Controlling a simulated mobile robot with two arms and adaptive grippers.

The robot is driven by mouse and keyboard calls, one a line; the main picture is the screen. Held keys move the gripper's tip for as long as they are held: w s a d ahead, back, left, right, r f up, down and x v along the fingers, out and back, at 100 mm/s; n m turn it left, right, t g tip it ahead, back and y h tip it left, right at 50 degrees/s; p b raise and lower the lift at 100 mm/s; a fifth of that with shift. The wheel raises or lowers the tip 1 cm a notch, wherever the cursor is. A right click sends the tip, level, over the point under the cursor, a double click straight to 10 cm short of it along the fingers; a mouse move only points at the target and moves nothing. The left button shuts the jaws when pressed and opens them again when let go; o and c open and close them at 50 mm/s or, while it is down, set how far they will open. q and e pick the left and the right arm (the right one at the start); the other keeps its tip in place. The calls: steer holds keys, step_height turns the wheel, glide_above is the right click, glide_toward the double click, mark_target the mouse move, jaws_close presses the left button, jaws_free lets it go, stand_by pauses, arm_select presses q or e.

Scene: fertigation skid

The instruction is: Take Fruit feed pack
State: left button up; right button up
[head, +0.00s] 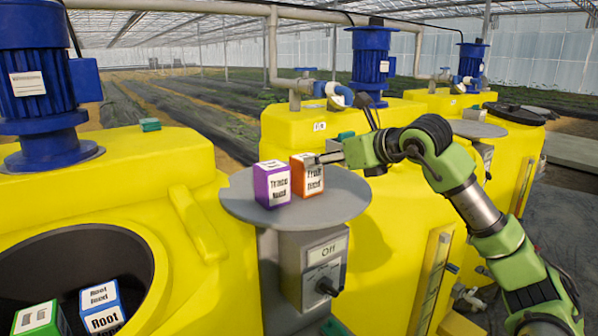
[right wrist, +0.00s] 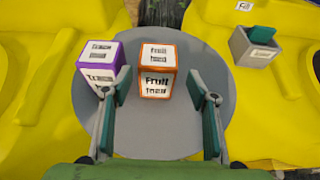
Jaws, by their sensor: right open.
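The Fruit feed pack (head: 308,178) is an orange-edged white-topped box standing upright on a round grey plate (head: 345,205). It also shows in the right wrist view (right wrist: 157,84). A purple Trace feed pack (head: 272,186) stands close to its left and also shows in the right wrist view (right wrist: 98,65). My right gripper (head: 328,158) is open and empty, reaching in from the right. In the right wrist view its fingertips (right wrist: 160,78) are on either side of the Fruit feed pack, the left one overlapping the purple pack's edge. My left gripper is out of view.
A dark round tank opening (head: 130,245) at lower left holds a blue Root feed pack (head: 101,310) and a green pack (head: 40,320). Yellow tanks with blue motors surround the plate. A control box marked Off (head: 322,265) sits below the plate.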

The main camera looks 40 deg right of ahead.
mark_target(298, 159)
steer(key=p+x, duration=0.3)
steer(key=x, duration=0.1)
steer(key=shift+w+p, duration=0.35)
steer(key=shift+w, duration=0.05)
steer(key=shift+p+x, duration=0.55)
steer(key=shift+x, duration=0.55)
steer(key=shift+w+d+f+p, duration=0.1)
steer(key=shift+w+f+p, duration=0.05)
steer(key=shift+w+p, duration=0.35)
steer(key=p+x, duration=0.1)
steer(key=p, duration=0.1)
steer(key=p+x, duration=0.2)
steer(key=shift+w+r, duration=0.2)
steer(key=shift+w, duration=0.3)
steer(key=shift+w+f, duration=0.2)
steer(key=shift+w, duration=0.1)
steer(key=shift+w+f, duration=0.2)
steer(key=shift+f, duration=0.05)
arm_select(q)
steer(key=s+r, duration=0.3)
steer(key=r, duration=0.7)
arm_select(e)
steer(key=shift+r, duration=0.1)
steer(key=c, duration=1.2)
